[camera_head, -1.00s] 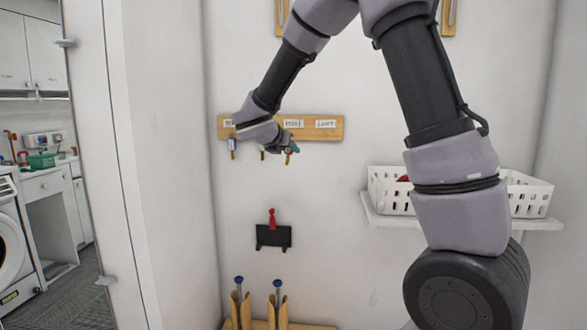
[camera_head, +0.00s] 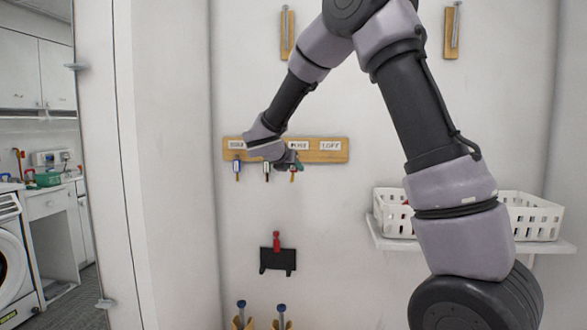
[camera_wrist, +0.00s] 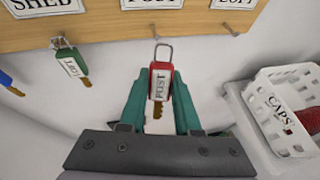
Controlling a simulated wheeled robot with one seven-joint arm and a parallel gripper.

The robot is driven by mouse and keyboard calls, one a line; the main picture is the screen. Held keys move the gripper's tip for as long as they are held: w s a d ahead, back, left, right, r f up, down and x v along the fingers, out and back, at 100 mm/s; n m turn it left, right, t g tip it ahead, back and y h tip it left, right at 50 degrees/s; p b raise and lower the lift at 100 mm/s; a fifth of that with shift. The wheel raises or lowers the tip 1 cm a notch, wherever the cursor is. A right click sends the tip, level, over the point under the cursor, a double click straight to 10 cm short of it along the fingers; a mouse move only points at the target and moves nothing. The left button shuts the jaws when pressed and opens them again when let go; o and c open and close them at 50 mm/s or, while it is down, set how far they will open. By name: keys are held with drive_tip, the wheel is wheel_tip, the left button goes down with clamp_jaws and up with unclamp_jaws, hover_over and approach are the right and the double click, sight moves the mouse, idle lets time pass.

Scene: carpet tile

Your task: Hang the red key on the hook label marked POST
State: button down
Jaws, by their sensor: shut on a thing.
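The red key (camera_wrist: 161,82), with a tag that reads POST, is upright between the green fingers of my gripper (camera_wrist: 160,105) in the wrist view. My gripper is shut on it. Its metal loop reaches up to the lower edge of the wooden hook board (camera_wrist: 95,28), below the POST label (camera_wrist: 150,3). I cannot tell whether the loop is around the hook or only in front of it. In the head view my gripper (camera_head: 291,160) is in front of the hook board (camera_head: 340,156), and the POST label (camera_head: 299,145) shows just above it.
A green-tagged key (camera_wrist: 73,67) hangs left of my gripper, below the SHED label (camera_wrist: 43,5). A blue-tagged key (camera_head: 237,164) hangs further left. A white basket (camera_head: 535,217) stands on a shelf at the right. A black wall holder (camera_head: 277,261) with a red item is below.

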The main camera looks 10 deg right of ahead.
drive_tip(key=shift+w+d+f, duration=0.2)
drive_tip(key=shift+w, duration=0.5)
drive_tip(key=shift+w+d+f, duration=0.15)
drive_tip(key=shift+w+d, duration=0.1)
drive_tip(key=shift+w, duration=0.45)
drive_tip(key=shift+w+d+f, duration=0.2)
drive_tip(key=shift+w, duration=0.5)
drive_tip(key=c, duration=0.5)
unclamp_jaws()
drive_tip(key=shift+c, duration=0.2)
